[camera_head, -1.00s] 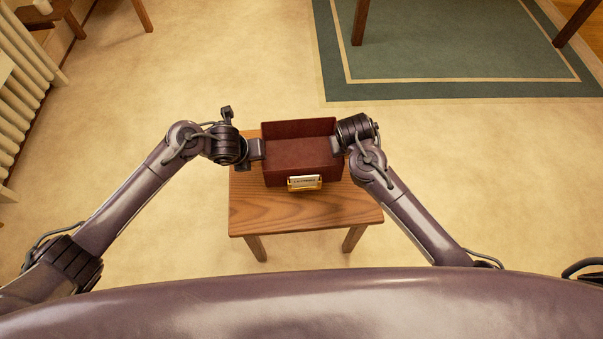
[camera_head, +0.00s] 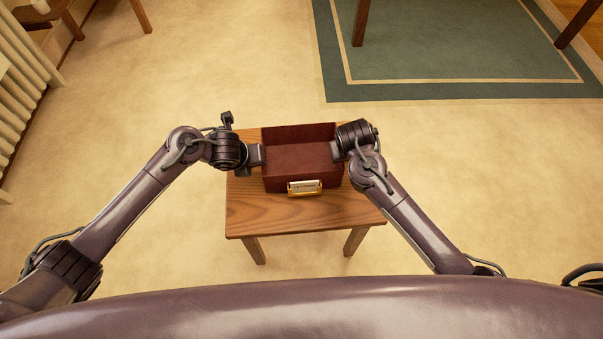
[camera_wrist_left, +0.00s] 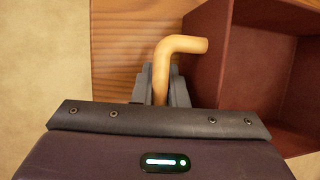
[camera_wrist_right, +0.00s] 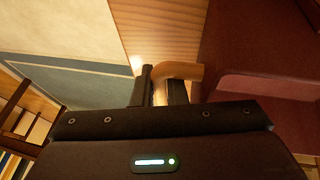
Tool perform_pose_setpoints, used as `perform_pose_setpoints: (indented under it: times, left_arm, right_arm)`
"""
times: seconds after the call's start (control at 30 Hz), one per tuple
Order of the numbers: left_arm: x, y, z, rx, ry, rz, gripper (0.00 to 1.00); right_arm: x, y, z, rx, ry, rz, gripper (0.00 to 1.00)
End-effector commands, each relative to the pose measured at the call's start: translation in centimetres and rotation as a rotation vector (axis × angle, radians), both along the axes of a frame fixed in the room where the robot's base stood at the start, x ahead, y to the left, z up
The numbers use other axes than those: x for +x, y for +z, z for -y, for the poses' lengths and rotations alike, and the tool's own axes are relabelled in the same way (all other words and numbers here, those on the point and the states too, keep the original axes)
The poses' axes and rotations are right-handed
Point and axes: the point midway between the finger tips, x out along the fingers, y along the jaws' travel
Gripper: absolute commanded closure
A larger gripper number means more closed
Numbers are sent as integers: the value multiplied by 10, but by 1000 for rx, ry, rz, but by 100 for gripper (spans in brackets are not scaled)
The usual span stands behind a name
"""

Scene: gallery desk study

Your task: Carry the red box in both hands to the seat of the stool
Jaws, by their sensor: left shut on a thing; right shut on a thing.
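The red box (camera_head: 300,160) is open-topped and level, with a brass label holder (camera_head: 304,187) on its near side. It is over the far part of the wooden stool seat (camera_head: 300,215); whether it touches the seat I cannot tell. My left gripper (camera_head: 256,156) is shut on the box's left handle, a tan bent bar (camera_wrist_left: 172,62) in the left wrist view. My right gripper (camera_head: 340,151) is at the box's right side, shut on the matching handle (camera_wrist_right: 180,72) in the right wrist view. The fingertips are partly hidden.
A green rug (camera_head: 450,55) with table legs lies at the back right. A dark wooden piece (camera_head: 50,12) stands at the far left. The floor around the stool is clear.

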Motion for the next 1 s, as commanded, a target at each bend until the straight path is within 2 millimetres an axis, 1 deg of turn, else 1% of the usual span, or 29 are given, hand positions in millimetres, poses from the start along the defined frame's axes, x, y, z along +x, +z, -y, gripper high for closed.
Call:
perform_pose_setpoints:
  times: [0.03, 0.2, 0.23, 0.4, 0.77, 0.87, 1.0]
  left_arm:
    - [1, -5, 0, 0, 1, 2, 100]
    - [1, -16, 0, 0, 1, 2, 100]
    - [0, -16, -1, 1, 0, 0, 86]
    - [0, -13, 0, 1, 0, 0, 66]
    - [0, -11, 1, -3, -2, 1, 66]
    - [0, -7, 2, -4, -3, 2, 66]
    - [0, 7, 3, -6, -3, 3, 66]
  right_arm:
    - [1, -5, 0, 1, -1, 2, 100]
    - [1, -16, 0, 1, -1, 3, 100]
    - [0, -16, 1, -1, -1, 0, 87]
    - [0, -13, 0, 0, -1, 0, 66]
    - [0, -12, -2, 1, 3, 0, 66]
    - [0, -8, -2, 2, 3, 1, 66]
    - [0, 6, -2, 2, 4, 1, 66]
